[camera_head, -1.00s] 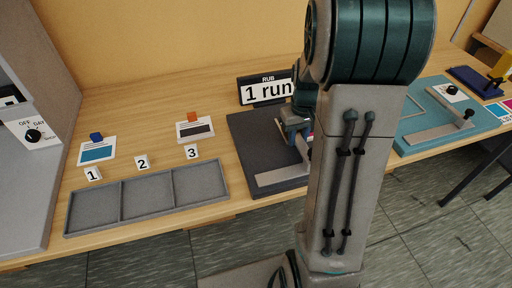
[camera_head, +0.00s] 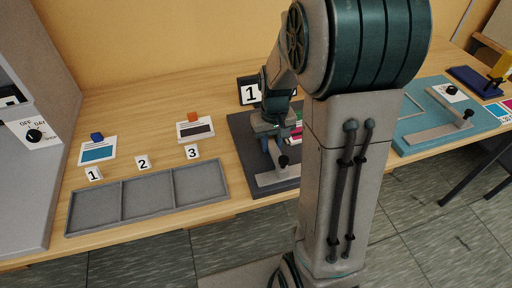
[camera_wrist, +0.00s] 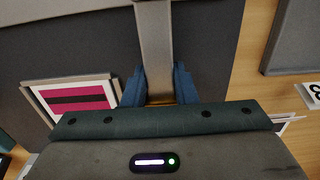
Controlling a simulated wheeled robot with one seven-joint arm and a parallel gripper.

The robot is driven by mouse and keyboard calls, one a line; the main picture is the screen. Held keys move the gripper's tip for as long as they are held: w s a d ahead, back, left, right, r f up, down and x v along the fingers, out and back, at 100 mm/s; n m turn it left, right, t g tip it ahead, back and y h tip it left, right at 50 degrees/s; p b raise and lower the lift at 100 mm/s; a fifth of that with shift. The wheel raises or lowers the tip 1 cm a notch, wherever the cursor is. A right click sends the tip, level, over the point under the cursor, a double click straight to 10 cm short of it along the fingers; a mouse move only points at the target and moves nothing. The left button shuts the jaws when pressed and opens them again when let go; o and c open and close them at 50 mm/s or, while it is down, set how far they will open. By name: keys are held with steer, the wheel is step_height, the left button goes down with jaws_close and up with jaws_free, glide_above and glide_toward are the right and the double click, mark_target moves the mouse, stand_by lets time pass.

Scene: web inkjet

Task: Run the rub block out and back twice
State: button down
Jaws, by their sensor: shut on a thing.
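My gripper (camera_head: 274,148) is low over the dark mat (camera_head: 242,140), left of the upright grey link of my arm. Its blue fingers (camera_wrist: 158,86) are shut on what I take to be the rub block, which is mostly hidden; only a thin brown sliver (camera_wrist: 160,101) shows between them. A pale metal bar (camera_wrist: 155,45) runs up from between the fingers in the wrist view. A black knob (camera_head: 283,160) stands beside the gripper. A magenta print with a black band (camera_wrist: 72,98) lies in a pale frame left of the fingers.
A dark sign (camera_head: 250,92) shows a "1", partly covered by my arm. A grey three-part tray (camera_head: 146,195), empty, lies left with number cards. Two swatch cards (camera_head: 98,152) (camera_head: 195,131) carry blue and orange blocks. A teal board (camera_head: 425,120) lies right.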

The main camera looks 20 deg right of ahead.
steer(key=shift+w+a, duration=0.1)
steer(key=shift+a, duration=2.05)
steer(key=c, duration=1.1)
jaws_free()
steer(key=shift+a, duration=0.1)
step_height(320, 180, up, 8)
steer(key=p, duration=0.6)
